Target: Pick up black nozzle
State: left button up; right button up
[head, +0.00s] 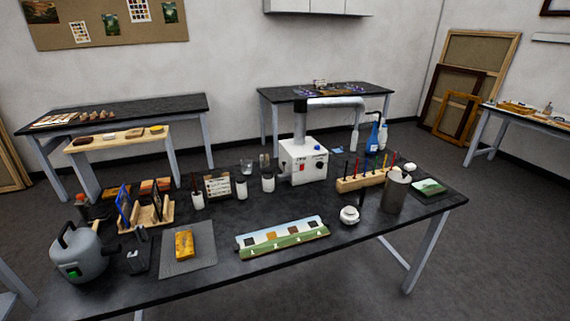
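I cannot tell for certain which part is the black nozzle. The duct rises from a white box (303,160) near the back of the front table. Another dark, upright piece (138,261) stands beside the grey canister (79,256) at the table's front left. Neither gripper is in view.
The black front table (300,278) holds a yellow block (184,244) on a grey mat (204,266), a painted panel (283,238), a white round jar (349,215), a metal cylinder (395,193) and a wooden tool rack (362,181). Its front edge is mostly clear.

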aim_at(363, 190)
jog(key=i+l, duration=0.3)
jog(key=i+l+u, duration=0.1)
jog(key=i+l, duration=0.15)
jog(key=i, duration=0.25)
